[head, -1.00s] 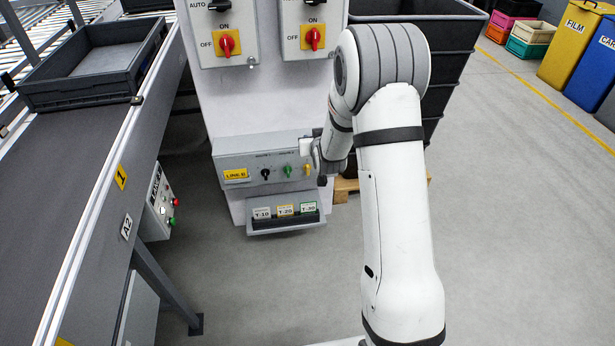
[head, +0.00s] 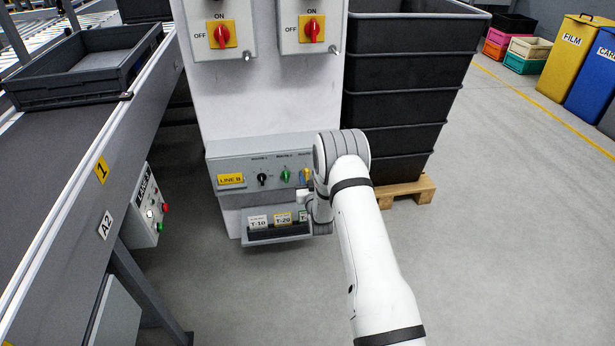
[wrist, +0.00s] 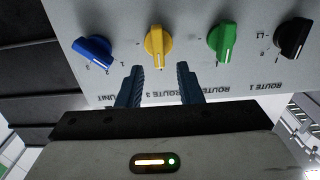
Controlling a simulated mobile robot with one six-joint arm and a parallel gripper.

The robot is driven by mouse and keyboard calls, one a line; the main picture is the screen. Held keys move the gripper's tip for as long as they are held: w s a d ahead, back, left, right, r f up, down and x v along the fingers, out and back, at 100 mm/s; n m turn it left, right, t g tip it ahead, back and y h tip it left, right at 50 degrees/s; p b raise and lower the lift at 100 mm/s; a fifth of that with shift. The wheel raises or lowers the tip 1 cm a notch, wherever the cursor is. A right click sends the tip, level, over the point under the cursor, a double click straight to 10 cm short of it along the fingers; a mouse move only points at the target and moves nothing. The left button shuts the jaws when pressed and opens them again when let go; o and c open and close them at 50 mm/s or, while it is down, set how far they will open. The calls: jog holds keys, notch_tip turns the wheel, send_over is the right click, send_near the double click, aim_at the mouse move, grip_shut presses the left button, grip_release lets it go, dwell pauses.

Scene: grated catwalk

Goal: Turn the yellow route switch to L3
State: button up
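The yellow route switch (wrist: 158,45) is a knob on a grey panel, with a green knob (wrist: 225,40) and a blue knob (wrist: 93,50) on either side in the wrist view. Its white pointer line faces down in that picture; the position marks are too small to read. In the head view the yellow switch (head: 306,175) shows just left of my arm. My gripper (wrist: 158,70) is open and empty, its two dark blue fingers apart, one to each side below the yellow knob in the wrist view. Whether the fingers touch the panel I cannot tell.
A black knob (wrist: 293,38) stands beyond the green one. Below the panel a tray (head: 275,238) holds tags, close to my gripper. Stacked black crates (head: 405,100) on a pallet stand to the right.

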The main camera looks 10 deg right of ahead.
aim_at(307, 174)
jog(key=shift+w, duration=1.2)
grip_shut()
